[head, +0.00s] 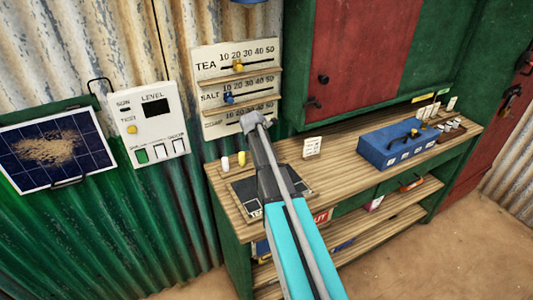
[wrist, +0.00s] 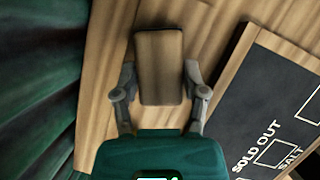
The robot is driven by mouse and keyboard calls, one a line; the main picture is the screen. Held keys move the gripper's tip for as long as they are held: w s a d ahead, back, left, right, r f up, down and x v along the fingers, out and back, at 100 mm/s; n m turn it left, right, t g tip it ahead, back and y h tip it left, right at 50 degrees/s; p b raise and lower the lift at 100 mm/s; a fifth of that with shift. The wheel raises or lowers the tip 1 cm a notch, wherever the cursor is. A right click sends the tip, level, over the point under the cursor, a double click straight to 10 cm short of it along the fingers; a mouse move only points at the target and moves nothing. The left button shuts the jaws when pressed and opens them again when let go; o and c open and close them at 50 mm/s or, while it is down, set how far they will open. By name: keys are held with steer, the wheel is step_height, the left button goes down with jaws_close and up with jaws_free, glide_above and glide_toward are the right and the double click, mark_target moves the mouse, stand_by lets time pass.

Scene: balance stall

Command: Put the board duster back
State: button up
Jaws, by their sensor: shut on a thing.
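The board duster (wrist: 159,65), a brown wooden block, is between the two fingers of my gripper (wrist: 161,88) in the wrist view. My gripper is shut on it. Behind the duster is the wooden counter (wrist: 212,52); I cannot tell whether the duster touches it. A dark board (wrist: 285,90) with white lettering, "SOLD OUT" and "SALT", lies to the right of the duster. In the head view the board (head: 245,192) lies on the left part of the counter (head: 350,170), partly behind my arm. The gripper and duster are hidden there.
A white piece (head: 224,163) and a yellow piece (head: 242,160) stand behind the board. A small card (head: 312,147) and a blue box (head: 398,146) stand further right. A slider panel (head: 237,60) hangs on the wall. The counter's front right is clear.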

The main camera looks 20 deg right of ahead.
steer(key=shift+f, duration=0.15)
steer(key=o, duration=1)
steer(key=shift+r, duration=0.2)
steer(key=p+v, duration=0.3)
steer(key=shift+r, duration=0.3)
steer(key=p+v, duration=0.8)
steer(key=shift+a+r, duration=0.15)
steer(key=shift+r, duration=0.05)
steer(key=shift+s, duration=0.1)
steer(key=shift+a, duration=0.1)
stand_by(0.4)
